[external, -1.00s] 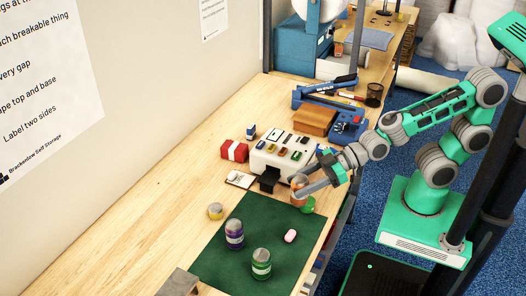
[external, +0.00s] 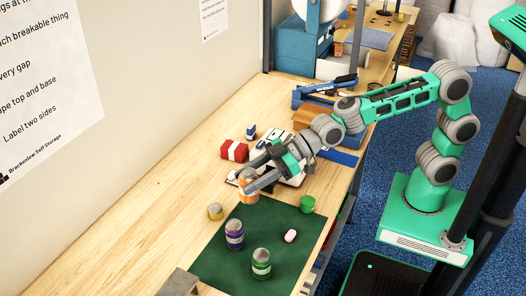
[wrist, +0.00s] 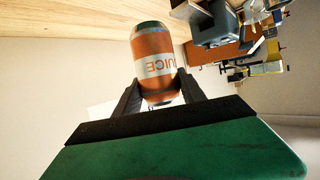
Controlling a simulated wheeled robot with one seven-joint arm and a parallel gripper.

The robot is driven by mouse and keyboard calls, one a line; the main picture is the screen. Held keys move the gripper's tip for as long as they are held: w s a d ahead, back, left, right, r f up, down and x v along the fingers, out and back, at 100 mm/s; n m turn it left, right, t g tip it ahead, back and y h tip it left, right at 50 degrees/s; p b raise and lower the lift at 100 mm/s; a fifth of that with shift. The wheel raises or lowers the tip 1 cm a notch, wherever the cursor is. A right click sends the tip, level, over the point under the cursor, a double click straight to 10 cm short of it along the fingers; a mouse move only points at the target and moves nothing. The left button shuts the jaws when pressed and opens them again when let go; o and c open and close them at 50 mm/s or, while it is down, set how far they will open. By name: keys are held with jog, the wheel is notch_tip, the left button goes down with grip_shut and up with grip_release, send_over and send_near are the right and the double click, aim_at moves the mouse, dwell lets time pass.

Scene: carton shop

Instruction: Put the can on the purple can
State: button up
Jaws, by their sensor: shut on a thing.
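My gripper (external: 248,186) is shut on an orange can (external: 247,193) with a white label band. In the wrist view the orange can (wrist: 154,55) sits between the two dark fingers, and letters reading "UICE" show on its label. The purple can (external: 234,234) stands upright on the dark green mat (external: 205,262), nearer the camera than my gripper. A green can (external: 261,263) stands on the mat to the right of the purple can. In the external view, part of the held can is hidden behind the fingers.
A small yellow can (external: 215,211) stands left of the mat. A pink oval thing (external: 290,236) lies on the mat, and a green cup (external: 307,204) stands at its far right corner. A red box (external: 234,151) stands behind my gripper. The left of the table is clear.

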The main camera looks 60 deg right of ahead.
jog(key=w+a+f, duration=0.1)
jog(key=f, duration=0.2)
jog(key=w+a+f+p, duration=0.1)
jog(key=f, duration=0.2)
jog(key=w+a+f, duration=0.1)
jog(key=w+f, duration=0.1)
jog(key=f, duration=0.1)
jog(key=shift+p, duration=0.35)
jog(key=shift+s, duration=0.1)
jog(key=shift+f+b, duration=0.2)
jog(key=shift+b, duration=0.1)
jog(key=o, duration=1.3)
jog(key=shift+r, duration=0.15)
